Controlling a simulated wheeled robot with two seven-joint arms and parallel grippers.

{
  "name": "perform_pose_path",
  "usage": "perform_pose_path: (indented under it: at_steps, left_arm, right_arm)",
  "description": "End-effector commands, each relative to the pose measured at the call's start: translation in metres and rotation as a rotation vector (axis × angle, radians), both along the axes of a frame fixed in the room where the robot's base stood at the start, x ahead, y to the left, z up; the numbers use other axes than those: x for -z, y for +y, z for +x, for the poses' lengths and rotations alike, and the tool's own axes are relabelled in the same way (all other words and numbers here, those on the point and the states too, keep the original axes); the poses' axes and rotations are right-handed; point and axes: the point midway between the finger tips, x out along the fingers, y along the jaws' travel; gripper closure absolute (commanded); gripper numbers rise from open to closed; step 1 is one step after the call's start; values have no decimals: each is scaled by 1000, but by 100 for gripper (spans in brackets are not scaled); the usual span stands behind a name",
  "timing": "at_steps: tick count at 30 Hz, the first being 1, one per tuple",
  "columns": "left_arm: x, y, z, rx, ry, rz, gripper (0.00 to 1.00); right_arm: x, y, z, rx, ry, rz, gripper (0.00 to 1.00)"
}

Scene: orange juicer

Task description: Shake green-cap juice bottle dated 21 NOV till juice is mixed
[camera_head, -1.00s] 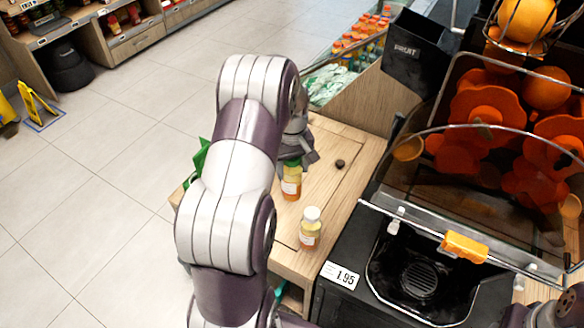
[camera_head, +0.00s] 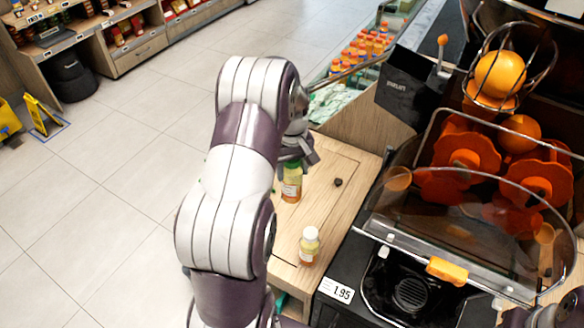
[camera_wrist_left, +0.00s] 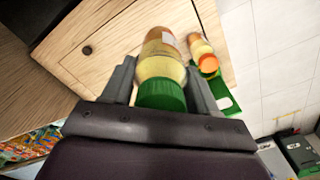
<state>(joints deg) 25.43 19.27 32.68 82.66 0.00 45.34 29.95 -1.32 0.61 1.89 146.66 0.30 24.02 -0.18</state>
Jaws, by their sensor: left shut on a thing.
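My left gripper (camera_head: 294,159) is shut on a green-capped juice bottle (camera_head: 291,188) over the wooden counter (camera_head: 335,212). In the left wrist view the fingers (camera_wrist_left: 163,90) are on either side of the bottle (camera_wrist_left: 160,64), near its green cap. The juice looks pale yellow near the cap and darker amber toward the far end. A label shows in part, but its date is not readable. I cannot tell if the bottle's base touches the counter. My right gripper is not in view.
A white-capped bottle (camera_head: 309,245) stands on the counter nearer the front. An orange-capped bottle (camera_wrist_left: 204,58) and a green flat thing (camera_wrist_left: 222,92) show in the left wrist view. The orange juicer (camera_head: 465,165) stands right of the counter; tiled floor lies left.

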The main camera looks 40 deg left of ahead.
Motion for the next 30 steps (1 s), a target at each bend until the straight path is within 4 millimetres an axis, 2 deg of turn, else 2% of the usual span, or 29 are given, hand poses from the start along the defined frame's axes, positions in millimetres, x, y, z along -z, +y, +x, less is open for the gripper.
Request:
perform_pose_path:
  at_steps: [2, 10, 13, 21, 26, 30]
  left_arm:
    - [3, 0, 0, 0, 1, 0, 78]
    - [36, 0, 0, 0, 0, 0, 78]
    - [32, 0, 0, 0, -1, 1, 78]
    - [-3, 0, 0, 0, -1, 1, 78]
    - [10, 0, 0, 0, 2, -1, 78]
    - [30, 0, 0, 0, 1, -1, 78]
  right_arm:
    - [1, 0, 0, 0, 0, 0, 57]
    - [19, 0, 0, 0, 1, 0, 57]
    - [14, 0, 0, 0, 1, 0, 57]
    - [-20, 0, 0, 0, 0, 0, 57]
    - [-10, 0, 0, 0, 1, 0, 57]
    - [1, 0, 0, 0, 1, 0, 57]
